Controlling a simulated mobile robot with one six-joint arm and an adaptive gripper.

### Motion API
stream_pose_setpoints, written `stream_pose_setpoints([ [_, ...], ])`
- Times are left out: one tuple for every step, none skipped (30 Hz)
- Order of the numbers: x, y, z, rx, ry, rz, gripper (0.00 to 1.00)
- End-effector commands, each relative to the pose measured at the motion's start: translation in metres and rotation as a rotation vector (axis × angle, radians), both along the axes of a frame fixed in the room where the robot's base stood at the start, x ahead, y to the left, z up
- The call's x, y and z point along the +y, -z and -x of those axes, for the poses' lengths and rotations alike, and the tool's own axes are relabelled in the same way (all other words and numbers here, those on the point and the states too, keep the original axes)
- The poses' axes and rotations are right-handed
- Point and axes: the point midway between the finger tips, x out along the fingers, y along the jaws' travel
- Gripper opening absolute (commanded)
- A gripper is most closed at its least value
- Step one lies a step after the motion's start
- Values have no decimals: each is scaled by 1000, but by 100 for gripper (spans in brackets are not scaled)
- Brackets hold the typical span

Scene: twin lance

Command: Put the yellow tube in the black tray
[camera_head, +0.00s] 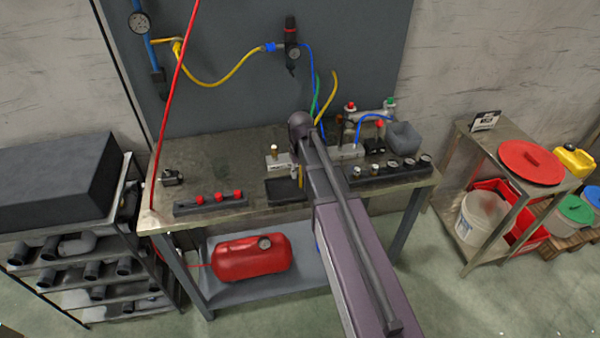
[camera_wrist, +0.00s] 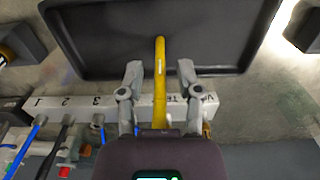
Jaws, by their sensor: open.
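The yellow tube (camera_wrist: 160,62) shows in the wrist view, running lengthwise between the two fingers of my gripper (camera_wrist: 160,80). The fingers stand apart with a gap on each side of the tube. The tube's far end overlaps the black tray (camera_wrist: 90,45) in the picture; I cannot tell whether it touches the tray floor. Its near end is hidden by my gripper body. In the head view the black tray (camera_head: 285,192) lies at the front middle of the bench, and the yellow tube (camera_head: 301,178) is a short piece at its right edge beside my arm.
A white numbered manifold block (camera_wrist: 75,103) with blue and black hoses stands beside my gripper. In the head view, a rack with red knobs (camera_head: 211,203) is left of the tray and a fittings rack (camera_head: 385,171) right. Another yellow hose (camera_head: 328,95) rises behind.

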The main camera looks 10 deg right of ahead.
Motion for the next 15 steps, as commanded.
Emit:
stream_pose_setpoints([
  [0,-1,0,0,0,0,45],
  [0,-1,0,0,0,0,45],
  [0,-2,0,0,0,0,45],
  [0,-3,0,0,0,0,45],
  [0,-4,0,0,0,0,45],
  [0,-6,0,0,0,0,45],
  [0,-7,0,0,0,0,45],
  [0,-9,0,0,0,0,45],
  [0,-11,0,0,0,0,45],
  [0,-13,0,0,0,0,45],
  [0,-15,0,0,0,0,45],
  [0,-18,0,0,0,0,45],
  [0,-21,0,0,0,0,45],
  [0,-23,0,0,0,0,45],
  [0,-26,0,0,0,0,45],
])
